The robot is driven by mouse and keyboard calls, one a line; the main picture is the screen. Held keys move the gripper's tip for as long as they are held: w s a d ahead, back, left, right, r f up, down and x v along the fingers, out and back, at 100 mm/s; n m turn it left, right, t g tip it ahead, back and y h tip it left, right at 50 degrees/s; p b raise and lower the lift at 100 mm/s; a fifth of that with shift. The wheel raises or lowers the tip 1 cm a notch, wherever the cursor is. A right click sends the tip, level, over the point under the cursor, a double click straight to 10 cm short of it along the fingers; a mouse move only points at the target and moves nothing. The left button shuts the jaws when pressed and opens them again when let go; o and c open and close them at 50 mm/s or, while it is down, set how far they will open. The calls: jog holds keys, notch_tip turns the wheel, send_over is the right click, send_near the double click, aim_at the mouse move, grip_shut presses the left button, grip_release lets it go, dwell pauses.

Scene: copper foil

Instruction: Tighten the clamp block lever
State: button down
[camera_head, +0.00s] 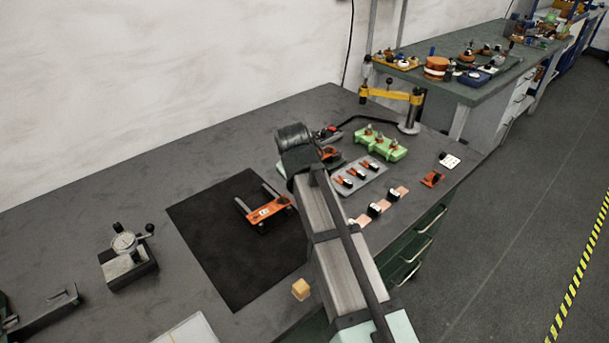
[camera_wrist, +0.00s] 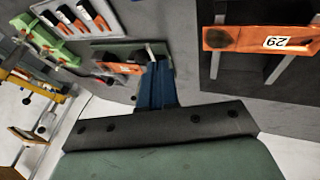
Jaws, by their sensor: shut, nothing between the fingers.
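An orange block with a black knob sits on a dark green-grey plate (camera_wrist: 100,52) in the wrist view; this orange block (camera_wrist: 115,67) looks like the clamp block. In the head view, part of the orange block (camera_head: 329,154) shows just right of my wrist, which hides the rest. A thin pale pin, possibly its lever, (camera_wrist: 150,52) stands at the block's right end. My gripper (camera_wrist: 155,66) has its blue fingers shut and empty, their tips close beside this pin. I cannot tell whether they touch. The gripper itself is hidden behind my arm in the head view.
An orange block labelled 29 (camera_head: 268,212) with two grey bars lies on a black mat (camera_head: 215,255). A grey tray of orange-and-black parts (camera_head: 360,177) and a green fixture (camera_head: 381,145) stand right of the gripper.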

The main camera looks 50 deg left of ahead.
jog(key=v, duration=0.7)
jog(key=shift+w+d+r, duration=0.2)
jog(key=shift+d+r, duration=0.15)
jog(key=shift+d, duration=0.1)
